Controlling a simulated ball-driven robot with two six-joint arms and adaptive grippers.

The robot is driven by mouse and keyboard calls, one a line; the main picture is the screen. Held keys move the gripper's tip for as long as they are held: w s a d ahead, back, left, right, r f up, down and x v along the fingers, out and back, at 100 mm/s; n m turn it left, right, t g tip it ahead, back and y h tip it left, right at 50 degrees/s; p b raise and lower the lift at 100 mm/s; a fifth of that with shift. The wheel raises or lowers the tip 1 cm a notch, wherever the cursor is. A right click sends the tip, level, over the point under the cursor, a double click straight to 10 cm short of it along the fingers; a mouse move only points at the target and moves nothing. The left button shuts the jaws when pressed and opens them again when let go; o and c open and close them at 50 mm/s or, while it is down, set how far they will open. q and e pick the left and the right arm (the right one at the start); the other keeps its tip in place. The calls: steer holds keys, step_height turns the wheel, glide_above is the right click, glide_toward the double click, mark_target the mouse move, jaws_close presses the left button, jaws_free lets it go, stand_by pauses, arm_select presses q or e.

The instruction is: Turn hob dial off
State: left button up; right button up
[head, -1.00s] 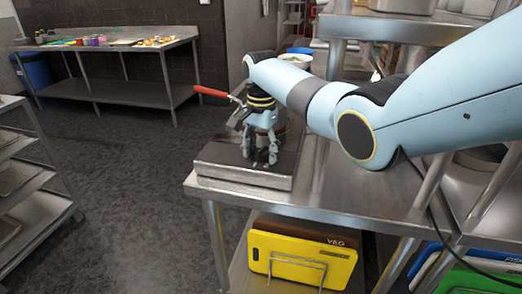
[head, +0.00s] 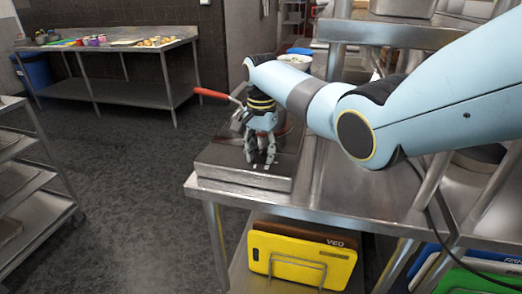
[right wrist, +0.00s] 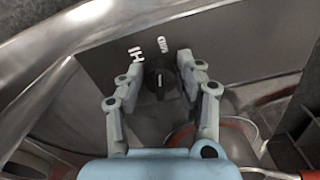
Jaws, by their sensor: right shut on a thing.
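The hob (head: 225,160) is a flat steel and dark unit on the corner of the steel table. Its black dial (right wrist: 160,76) shows in the right wrist view, on a dark panel with white lettering that includes "HI" to the dial's left. A pale mark on the dial points toward the bottom of that picture. My right gripper (head: 262,163) reaches down over the hob's front, and its fingers (right wrist: 158,80) are closed around the dial. In the head view the gripper hides the dial. My left gripper is not in view.
A pan with a red handle (head: 211,93) stands on the hob behind my right gripper. Yellow and brown boards (head: 300,258) stand in a rack on the lower shelf. A steel rack (head: 30,190) is at the left, with open floor between.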

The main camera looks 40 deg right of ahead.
steer(key=n+p, duration=0.2)
steer(key=n, duration=0.2)
steer(key=shift+r, duration=0.15)
steer(key=n+p, duration=0.1)
steer(key=n, duration=0.1)
steer(key=n+p, duration=0.1)
steer(key=n, duration=0.2)
steer(key=shift+s+d, duration=0.1)
steer(key=shift+d, duration=0.1)
steer(key=n+p, duration=0.1)
steer(key=n, duration=0.5)
steer(key=shift+d, duration=0.15)
steer(key=n, duration=0.5)
steer(key=shift+d+n, duration=0.1)
steer(key=shift+n, duration=0.5)
steer(key=o, duration=1.1)
